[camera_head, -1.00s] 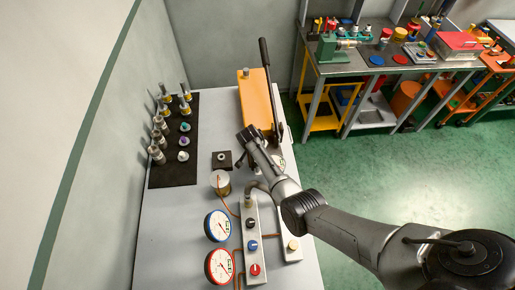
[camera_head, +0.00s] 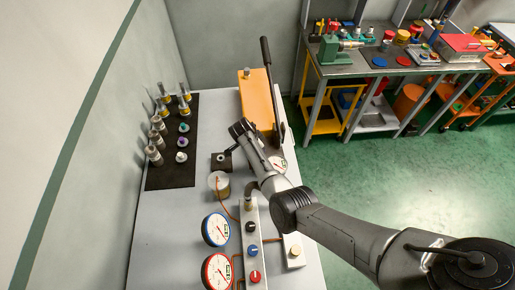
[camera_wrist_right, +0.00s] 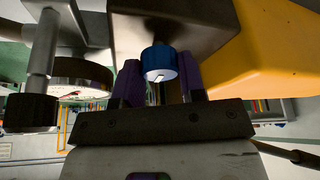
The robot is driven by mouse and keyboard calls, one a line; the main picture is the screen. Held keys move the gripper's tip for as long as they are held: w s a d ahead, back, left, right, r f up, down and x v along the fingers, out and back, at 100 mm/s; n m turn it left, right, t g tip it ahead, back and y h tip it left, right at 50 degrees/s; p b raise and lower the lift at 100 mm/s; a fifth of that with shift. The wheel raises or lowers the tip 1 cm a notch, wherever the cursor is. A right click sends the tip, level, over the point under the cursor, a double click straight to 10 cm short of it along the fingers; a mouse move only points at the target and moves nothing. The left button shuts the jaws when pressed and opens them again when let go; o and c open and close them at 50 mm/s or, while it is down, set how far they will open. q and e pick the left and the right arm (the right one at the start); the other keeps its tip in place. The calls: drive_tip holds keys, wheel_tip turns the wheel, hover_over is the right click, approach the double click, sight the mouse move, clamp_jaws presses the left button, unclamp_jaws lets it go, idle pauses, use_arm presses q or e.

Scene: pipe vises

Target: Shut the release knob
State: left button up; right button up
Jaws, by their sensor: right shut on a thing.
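The release knob (camera_wrist_right: 158,62) is blue with a short white mark on its face. It sticks out from a dark grey block (camera_wrist_right: 170,25) in the right wrist view. My right gripper (camera_wrist_right: 160,82) is shut on it, with one dark purple finger on each side. In the head view my right gripper (camera_head: 238,142) is low by the front end of the orange pump body (camera_head: 257,98), and the arm hides the knob there. My left gripper is not in view.
A long black lever (camera_head: 266,55) stands beside the orange body. A gauge (camera_wrist_right: 82,75) and a black-ended grey rod (camera_wrist_right: 30,112) are close left of my gripper. A black mat (camera_head: 172,172) with several fittings lies left; two gauges (camera_head: 216,229) and a valve panel stand in front.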

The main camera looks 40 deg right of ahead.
idle(0.3)
drive_tip(key=o, duration=0.9)
drive_tip(key=shift+r, duration=0.25)
drive_tip(key=v, duration=1.3)
drive_tip(key=shift+w+r, duration=0.1)
drive_tip(key=shift+r, duration=0.05)
